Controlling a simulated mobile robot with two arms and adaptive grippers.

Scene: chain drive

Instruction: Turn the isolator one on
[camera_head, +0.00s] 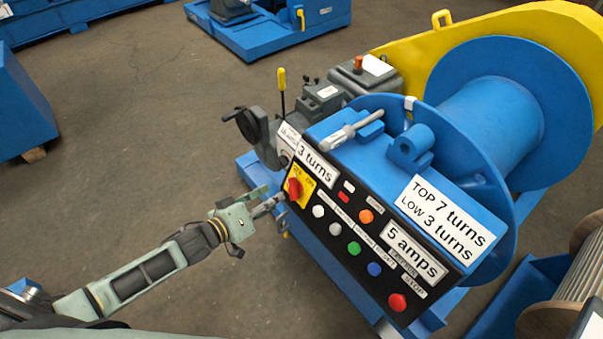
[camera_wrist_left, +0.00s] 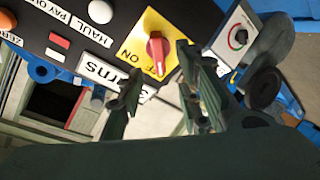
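The isolator is a red rotary knob (camera_head: 294,188) on a yellow plate at the upper left end of the black control panel (camera_head: 330,222). In the left wrist view the red knob (camera_wrist_left: 157,50) shows close up, with ON and OFF lettering on its yellow plate (camera_wrist_left: 148,28). I cannot tell surely which word it points at. My left gripper (camera_head: 276,199) is just left of the knob. Its two fingers (camera_wrist_left: 162,92) are apart with nothing between them, and the knob shows just beyond the gap. Contact with the knob is not visible. My right gripper is not in view.
The panel holds several coloured buttons, including a red stop button (camera_head: 397,302). A small dial (camera_wrist_left: 239,38) on a white plate sits beside the isolator. A black handwheel (camera_head: 247,124) and a yellow-topped lever (camera_head: 282,88) stand behind.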

